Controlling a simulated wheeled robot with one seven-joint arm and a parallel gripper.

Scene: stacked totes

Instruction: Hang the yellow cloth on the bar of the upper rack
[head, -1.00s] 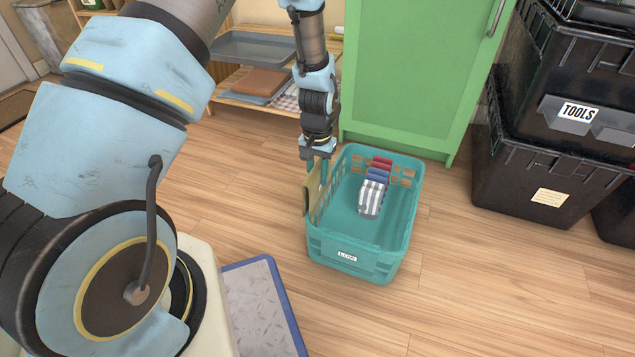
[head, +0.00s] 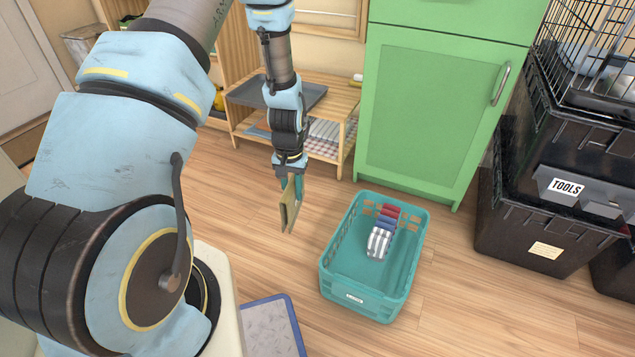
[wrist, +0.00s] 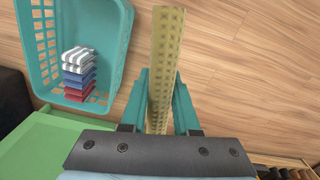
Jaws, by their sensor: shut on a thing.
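My gripper (head: 291,183) is shut on a folded yellow cloth (head: 287,211), which hangs down from the fingers above the wooden floor. In the wrist view the yellow cloth (wrist: 166,65) stands upright as a narrow strip between the two teal fingers of my gripper (wrist: 161,95). The cloth is left of the teal basket and apart from it. The bar of the upper rack cannot be made out in these frames.
The teal basket (head: 335,285) stands on the floor with several folded red, blue and striped cloths (head: 382,234) in it. A green cabinet (head: 430,115), a low wooden shelf (head: 338,100) and black totes (head: 530,210) stand behind. A blue-edged mat (head: 290,322) lies in front.

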